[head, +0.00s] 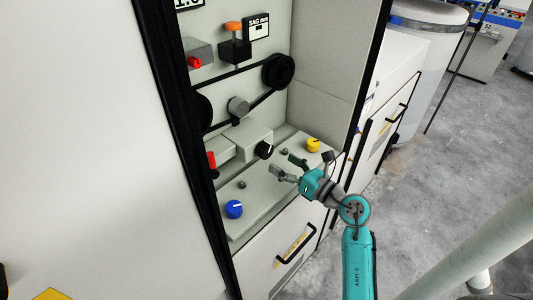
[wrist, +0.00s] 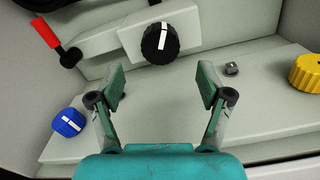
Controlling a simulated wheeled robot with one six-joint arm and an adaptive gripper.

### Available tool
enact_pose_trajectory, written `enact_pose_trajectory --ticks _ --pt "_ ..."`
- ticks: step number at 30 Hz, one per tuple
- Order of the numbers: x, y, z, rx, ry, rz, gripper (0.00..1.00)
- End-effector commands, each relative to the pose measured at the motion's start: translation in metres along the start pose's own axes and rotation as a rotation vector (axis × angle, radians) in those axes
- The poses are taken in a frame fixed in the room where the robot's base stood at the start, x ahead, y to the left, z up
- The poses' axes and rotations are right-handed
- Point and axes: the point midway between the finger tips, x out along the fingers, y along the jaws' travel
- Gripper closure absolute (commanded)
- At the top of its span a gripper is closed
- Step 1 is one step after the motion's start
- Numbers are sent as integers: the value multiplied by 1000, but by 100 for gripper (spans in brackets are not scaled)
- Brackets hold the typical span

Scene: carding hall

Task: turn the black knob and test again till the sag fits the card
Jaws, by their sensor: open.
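The black knob (head: 264,150) with a white pointer line sits on the end of a grey block inside the machine bay. In the wrist view the black knob (wrist: 160,43) is ahead of my gripper, its line nearly upright with a slight tilt. My gripper (head: 283,165) is open and empty, a short way from the knob and not touching it; its spread fingers (wrist: 162,92) show in the wrist view. The sag card (head: 257,27) reads "SAG mm"; its figures are too small to read. An orange-topped black tester (head: 235,45) stands over the belt (head: 235,75).
A blue knob (head: 234,209) and a yellow knob (head: 313,145) sit on the grey ledge (wrist: 200,120). A red-handled lever (wrist: 47,34) is at left in the wrist view. A red knob (head: 194,62) is higher up. The open bay's black frame (head: 175,110) stands at left.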

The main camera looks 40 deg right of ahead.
Motion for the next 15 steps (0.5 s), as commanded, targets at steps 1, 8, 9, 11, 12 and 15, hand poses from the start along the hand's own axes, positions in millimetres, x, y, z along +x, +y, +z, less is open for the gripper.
enact_pose_trajectory --ticks 1,8,9,11,12,15 --pt "11 1 0 -2 1 4 22" --pt "47 1 0 0 1 2 22" --pt "51 1 0 1 1 2 22" --pt "57 1 0 1 0 2 22" --pt "60 1 0 0 0 2 22" --pt "64 0 0 1 0 0 22"
